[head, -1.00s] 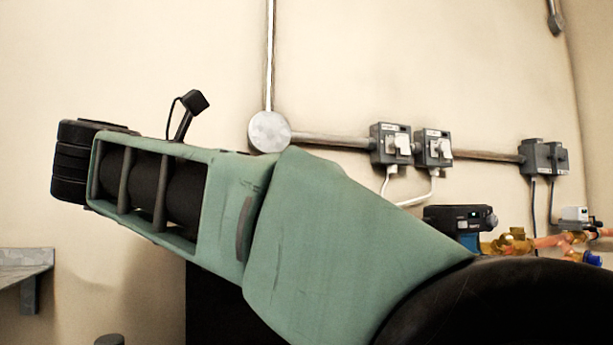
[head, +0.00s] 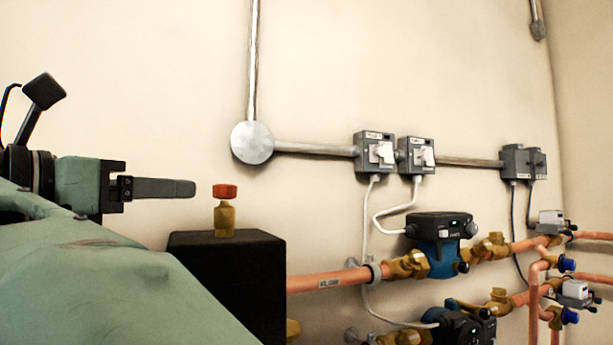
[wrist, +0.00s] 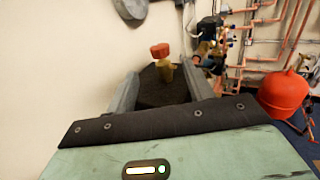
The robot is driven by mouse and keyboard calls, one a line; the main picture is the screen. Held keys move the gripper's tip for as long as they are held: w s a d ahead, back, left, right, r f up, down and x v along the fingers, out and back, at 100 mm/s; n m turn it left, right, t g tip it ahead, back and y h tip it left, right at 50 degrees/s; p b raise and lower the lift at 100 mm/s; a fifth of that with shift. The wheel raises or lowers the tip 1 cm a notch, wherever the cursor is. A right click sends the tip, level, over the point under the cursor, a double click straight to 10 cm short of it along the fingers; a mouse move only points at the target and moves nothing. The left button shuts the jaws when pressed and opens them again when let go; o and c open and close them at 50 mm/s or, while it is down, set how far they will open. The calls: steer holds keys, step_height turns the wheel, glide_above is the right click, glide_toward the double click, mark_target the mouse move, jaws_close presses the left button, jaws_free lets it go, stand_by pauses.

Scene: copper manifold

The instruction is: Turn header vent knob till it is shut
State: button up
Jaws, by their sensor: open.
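The header vent knob (head: 225,191) is a small red cap on an upright brass vent body (head: 225,218), which stands on a black block (head: 205,243). The red knob also shows in the wrist view (wrist: 160,51), in line with the gap between my fingers and beyond their tips. My gripper (head: 194,188) is level with the knob in the head view, just left of it and apart from it. In the wrist view my gripper (wrist: 160,69) is open, one finger on each side, with nothing held. The knob's turn position cannot be told.
Copper pipes (head: 328,282) with brass valves and a blue-black pump (head: 438,240) run to the right of the block. Grey switch boxes (head: 375,152) and conduit are on the wall above. A red vessel (wrist: 286,92) stands at the right in the wrist view.

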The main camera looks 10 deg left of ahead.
steer(key=shift+p+v, duration=1.3)
steer(key=shift+v, duration=1.35)
